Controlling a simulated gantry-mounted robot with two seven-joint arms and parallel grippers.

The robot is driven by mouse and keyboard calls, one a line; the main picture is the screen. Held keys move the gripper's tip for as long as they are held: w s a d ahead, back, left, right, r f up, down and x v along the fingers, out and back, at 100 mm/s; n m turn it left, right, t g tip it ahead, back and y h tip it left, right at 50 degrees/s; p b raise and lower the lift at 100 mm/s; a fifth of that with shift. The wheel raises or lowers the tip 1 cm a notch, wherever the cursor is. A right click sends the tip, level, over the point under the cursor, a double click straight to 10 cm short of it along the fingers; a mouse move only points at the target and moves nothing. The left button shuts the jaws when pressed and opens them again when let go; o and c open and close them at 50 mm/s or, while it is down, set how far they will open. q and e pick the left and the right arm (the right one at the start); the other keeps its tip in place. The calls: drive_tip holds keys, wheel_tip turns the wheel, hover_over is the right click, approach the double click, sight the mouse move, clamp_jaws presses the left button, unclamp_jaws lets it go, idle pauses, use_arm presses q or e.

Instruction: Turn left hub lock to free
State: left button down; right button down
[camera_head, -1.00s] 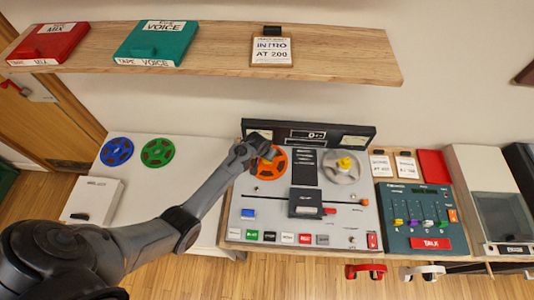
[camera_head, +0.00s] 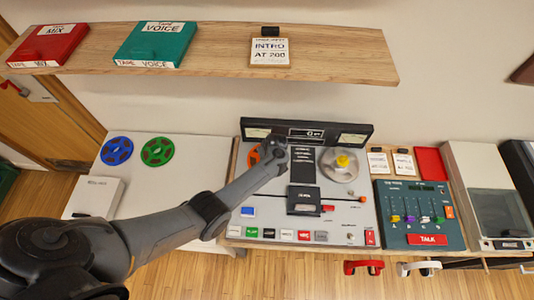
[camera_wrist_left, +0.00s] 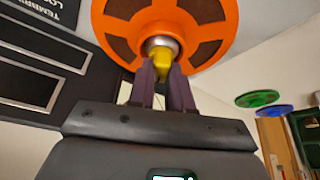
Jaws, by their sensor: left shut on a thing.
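The left hub lock is a yellow knob (camera_wrist_left: 160,58) on a silver hub at the middle of the orange reel (camera_wrist_left: 211,14). My left gripper (camera_wrist_left: 165,78) is shut on this knob in the left wrist view. In the head view my left gripper (camera_head: 272,149) covers most of the orange reel (camera_head: 253,157) and hides the left knob. The tape machine (camera_head: 270,212) stands on the table, with a grey reel (camera_head: 336,175) and its own yellow knob (camera_head: 343,162) on the right. My right gripper is not in view.
A mixer (camera_head: 415,210) stands right of the machine. Blue (camera_head: 116,151) and green (camera_head: 157,152) reels lie on the white table to the left. A wooden shelf (camera_head: 215,50) with boxes runs above. The meter panel (camera_head: 352,134) rises behind the reels.

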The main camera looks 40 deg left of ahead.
use_arm(q)
drive_tip(key=n+b, duration=0.1)
drive_tip(key=n+g+b, duration=0.1)
drive_tip(key=n, duration=0.1)
drive_tip(key=shift+w+f+n, duration=0.15)
drive_tip(key=shift+f+n, duration=0.05)
drive_tip(key=shift+n, duration=0.1)
drive_tip(key=shift+n+g+b, duration=0.7)
drive_tip(key=shift+n+b, duration=0.5)
drive_tip(key=shift+b, duration=0.1)
drive_tip(key=shift+r, duration=0.1)
drive_tip(key=c, duration=1)
unclamp_jaws()
drive_tip(key=shift+y, duration=0.3)
drive_tip(key=shift+c, duration=0.2)
drive_tip(key=shift+r, duration=0.1)
drive_tip(key=shift+d+r, duration=0.15)
drive_tip(key=shift+r, duration=0.2)
drive_tip(key=p+v, duration=0.3)
drive_tip(key=v, duration=0.7)
